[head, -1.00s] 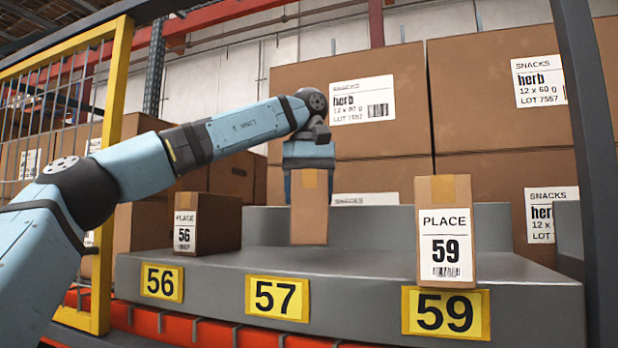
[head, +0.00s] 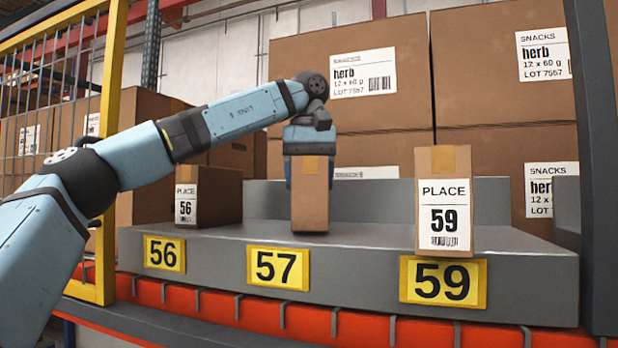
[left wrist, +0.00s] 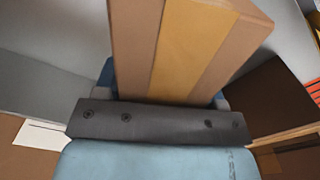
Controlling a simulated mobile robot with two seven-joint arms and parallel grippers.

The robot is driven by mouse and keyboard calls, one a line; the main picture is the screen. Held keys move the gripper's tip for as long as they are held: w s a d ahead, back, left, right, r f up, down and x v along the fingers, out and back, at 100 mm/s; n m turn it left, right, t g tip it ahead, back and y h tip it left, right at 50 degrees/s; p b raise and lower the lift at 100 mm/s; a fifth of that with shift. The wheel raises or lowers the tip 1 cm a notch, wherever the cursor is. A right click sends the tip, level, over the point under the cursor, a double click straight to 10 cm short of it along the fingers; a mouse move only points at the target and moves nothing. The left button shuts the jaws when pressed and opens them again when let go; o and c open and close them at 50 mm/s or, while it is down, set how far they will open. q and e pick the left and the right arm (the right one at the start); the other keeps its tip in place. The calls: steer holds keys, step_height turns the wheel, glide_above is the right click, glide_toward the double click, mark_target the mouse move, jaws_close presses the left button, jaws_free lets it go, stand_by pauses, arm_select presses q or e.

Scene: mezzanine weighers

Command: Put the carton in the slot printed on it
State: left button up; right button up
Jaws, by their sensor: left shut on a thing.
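A plain brown carton (head: 310,200) with a tan tape strip stands upright behind the yellow 57 label (head: 278,267) on the grey shelf. No printed number shows on the sides I see. In the left wrist view the carton (left wrist: 150,50) fills the top middle, against the gripper's dark bar; the fingers are mostly hidden. In the head view the carton's base appears at the shelf surface, but I cannot tell if it touches. My right gripper is not in view.
A carton marked 56 (head: 205,196) stands left, behind the 56 label (head: 164,253). A carton marked PLACE 59 (head: 444,205) stands right, behind the 59 label (head: 443,281). Large herb boxes (head: 350,100) stack behind. A dark post (head: 595,150) bounds the right.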

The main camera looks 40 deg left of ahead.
arm_select(q)
steer(key=shift+f, duration=0.35)
steer(key=o, duration=1.3)
steer(key=shift+c, duration=0.2)
step_height(320, 180, up, 10)
steer(key=shift+s+d+f, duration=0.1)
steer(key=shift+d, duration=0.05)
steer(key=shift+r, duration=1.2)
